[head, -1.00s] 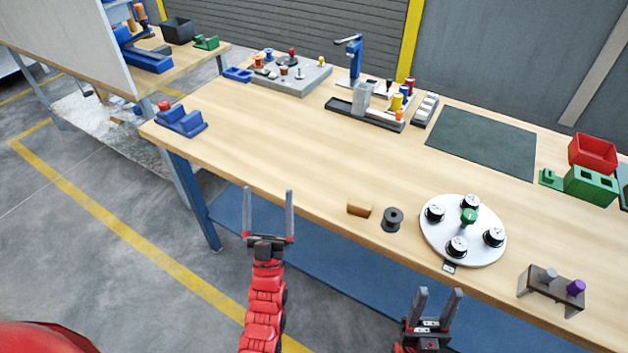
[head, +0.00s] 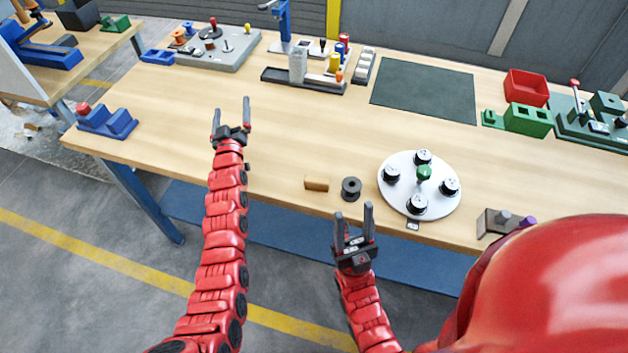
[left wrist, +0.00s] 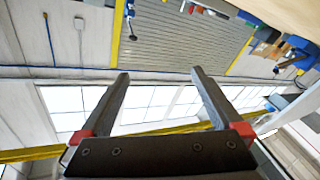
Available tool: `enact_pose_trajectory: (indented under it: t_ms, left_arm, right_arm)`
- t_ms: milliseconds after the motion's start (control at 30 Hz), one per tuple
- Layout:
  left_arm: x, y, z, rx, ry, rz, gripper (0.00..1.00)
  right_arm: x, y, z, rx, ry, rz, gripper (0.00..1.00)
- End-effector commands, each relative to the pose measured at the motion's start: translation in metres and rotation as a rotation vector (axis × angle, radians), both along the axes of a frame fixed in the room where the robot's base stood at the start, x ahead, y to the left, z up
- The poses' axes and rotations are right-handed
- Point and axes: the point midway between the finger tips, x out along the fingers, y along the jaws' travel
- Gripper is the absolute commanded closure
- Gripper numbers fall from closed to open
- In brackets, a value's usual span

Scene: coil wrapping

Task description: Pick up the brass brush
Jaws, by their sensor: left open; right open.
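A small tan-brown block (head: 316,184) lies near the table's front edge; it may be the brass brush, but I cannot make out bristles. A dark spool (head: 351,188) stands just right of it. My left gripper (head: 231,108) is open and empty above the table, left of and farther back than the block. In the left wrist view its open fingers (left wrist: 159,75) point toward the wall and windows, with nothing between them. My right gripper (head: 354,212) is open and empty at the front edge, just in front of the spool.
A white round plate (head: 408,165) with several black spools stands right of the dark spool. A tool rack (head: 300,80), a dark mat (head: 423,90) and a red bin (head: 526,88) are at the back. A blue holder (head: 107,123) is at left. The table's middle is clear.

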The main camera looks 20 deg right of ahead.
Motion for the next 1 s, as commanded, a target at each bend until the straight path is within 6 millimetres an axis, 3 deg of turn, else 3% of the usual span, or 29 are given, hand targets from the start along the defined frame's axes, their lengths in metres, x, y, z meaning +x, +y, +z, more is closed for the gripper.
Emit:
enact_pose_trajectory:
  t_ms: [100, 200, 267, 400, 533, 700, 833, 1000]
  left_arm:
    - [0.024, -0.068, 0.004, 0.007, 0.203, -0.141, 0.00]
    - [0.022, -0.132, 0.006, 0.056, 0.418, -0.280, 0.00]
    - [0.009, -0.166, 0.007, 0.106, 0.551, -0.358, 0.00]
    - [-0.047, -0.220, 0.019, 0.274, 0.846, -0.503, 0.00]
    - [-0.115, -0.230, 0.038, 0.483, 1.105, -0.563, 0.00]
    - [-0.187, -0.205, 0.066, 0.720, 1.354, -0.540, 0.00]
    - [-0.214, -0.188, 0.081, 0.815, 1.451, -0.506, 0.00]
    - [-0.224, -0.182, 0.076, 0.845, 1.486, -0.495, 0.00]
  right_arm:
    - [0.000, 0.000, 0.001, 0.000, 0.000, 0.000, 0.50]
    - [0.000, 0.000, 0.001, 0.000, 0.000, 0.000, 0.50]
    - [0.000, 0.000, 0.001, 0.000, 0.000, 0.000, 0.50]
    - [0.000, 0.000, 0.001, 0.000, 0.000, 0.000, 0.50]
    - [0.000, 0.000, 0.002, 0.000, 0.000, 0.000, 0.50]
    - [0.000, 0.000, 0.002, 0.000, 0.000, 0.000, 0.50]
    - [0.000, 0.000, 0.002, 0.000, 0.000, 0.000, 0.50]
    - [0.000, 0.000, 0.005, 0.000, 0.000, 0.000, 0.50]
